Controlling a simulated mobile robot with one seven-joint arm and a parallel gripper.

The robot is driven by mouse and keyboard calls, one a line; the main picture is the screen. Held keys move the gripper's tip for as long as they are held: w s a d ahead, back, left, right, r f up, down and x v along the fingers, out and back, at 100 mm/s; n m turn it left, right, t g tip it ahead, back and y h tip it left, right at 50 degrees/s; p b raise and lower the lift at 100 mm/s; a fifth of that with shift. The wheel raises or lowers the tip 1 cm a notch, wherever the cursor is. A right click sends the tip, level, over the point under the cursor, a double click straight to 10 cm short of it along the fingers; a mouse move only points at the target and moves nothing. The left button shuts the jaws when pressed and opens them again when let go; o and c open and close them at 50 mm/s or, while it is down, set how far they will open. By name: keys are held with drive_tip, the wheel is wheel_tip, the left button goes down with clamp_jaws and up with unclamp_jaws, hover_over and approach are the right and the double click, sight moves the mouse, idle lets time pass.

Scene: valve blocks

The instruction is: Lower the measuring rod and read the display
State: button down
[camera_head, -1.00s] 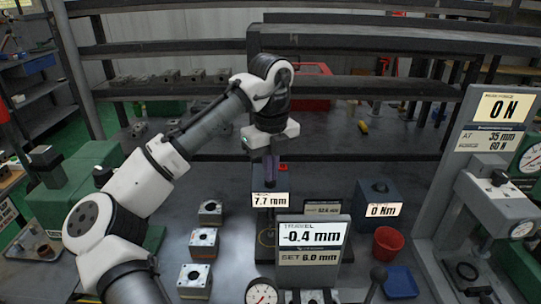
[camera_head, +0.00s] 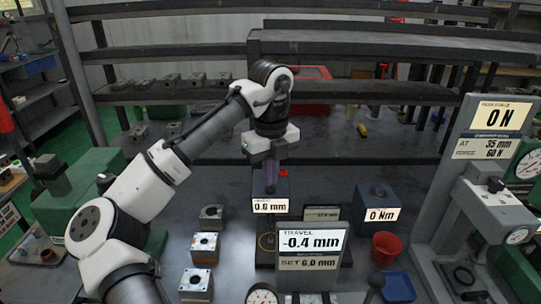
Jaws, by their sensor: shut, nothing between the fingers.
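The measuring station (camera_head: 285,181) is a dark block in the middle of the bench, with a small display (camera_head: 270,205) on its front that reads 0.6 mm. My gripper (camera_head: 271,187) points down just above and behind that display, its fingers shut with nothing seen between them. A larger display (camera_head: 312,246) in front reads travel -0.4 mm, set 6.0 mm.
Several valve blocks (camera_head: 204,245) stand in a column at left. A red cup (camera_head: 386,248), a blue tray (camera_head: 398,287) and a block with a 0 Nm display (camera_head: 382,214) are at right. A press (camera_head: 484,196) with a 0 N display stands farther right.

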drive_tip(key=shift+r+p, duration=2.8)
drive_tip(key=shift+p, duration=0.45)
drive_tip(key=shift+f, duration=0.1)
